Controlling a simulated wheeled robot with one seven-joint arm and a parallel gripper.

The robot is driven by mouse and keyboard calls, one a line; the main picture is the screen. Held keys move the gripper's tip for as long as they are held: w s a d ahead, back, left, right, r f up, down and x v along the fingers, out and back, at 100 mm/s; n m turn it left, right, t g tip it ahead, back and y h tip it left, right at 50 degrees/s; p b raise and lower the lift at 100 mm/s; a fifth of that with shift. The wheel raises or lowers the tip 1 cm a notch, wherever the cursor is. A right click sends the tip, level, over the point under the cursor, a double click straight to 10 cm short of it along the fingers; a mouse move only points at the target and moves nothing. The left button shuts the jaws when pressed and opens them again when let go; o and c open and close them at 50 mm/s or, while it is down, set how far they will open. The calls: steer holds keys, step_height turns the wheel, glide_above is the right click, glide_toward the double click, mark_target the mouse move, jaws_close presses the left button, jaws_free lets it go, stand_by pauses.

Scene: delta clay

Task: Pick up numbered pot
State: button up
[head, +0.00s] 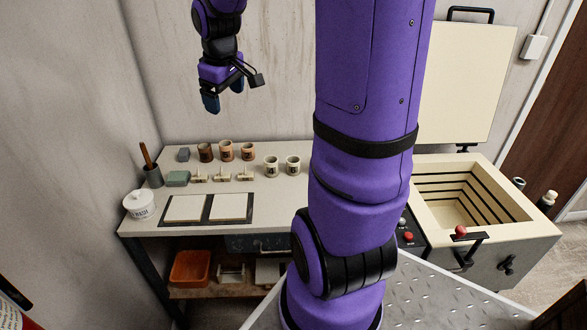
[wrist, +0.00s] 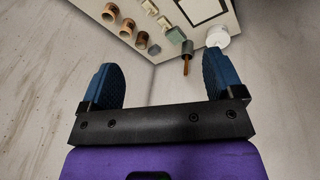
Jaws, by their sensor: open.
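Three brown pots stand in a back row on the bench: a left one (head: 205,152), a middle one (head: 226,151) and a right one (head: 247,152). Their dark front marks are too small to read. Two cream pots, one (head: 271,166) beside the other (head: 293,166), stand to their right. I cannot tell which is the numbered pot. My gripper (head: 224,95) is open and empty, high above the bench's back left part, apart from every pot. In the wrist view its blue fingers are spread (wrist: 162,82), with brown pots (wrist: 126,27) beyond them at the top.
An open kiln (head: 520,235) stands right. My arm hides the bench's right end.

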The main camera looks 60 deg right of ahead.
steer(key=w+d+f, duration=0.3)
steer(key=d+f, duration=0.2)
steer(key=d, duration=0.1)
steer(key=t+y, duration=0.2)
steer(key=y, duration=0.1)
glide_toward(293, 166)
steer(key=w+d, duration=0.2)
steer(key=shift+n, duration=0.3)
steer(key=x, duration=1.1)
steer(key=shift+d+f, duration=0.1)
steer(key=shift+d, duration=0.1)
steer(key=shift+s, duration=0.1)
steer(key=shift+c, duration=0.3)
steer(key=c, duration=1)
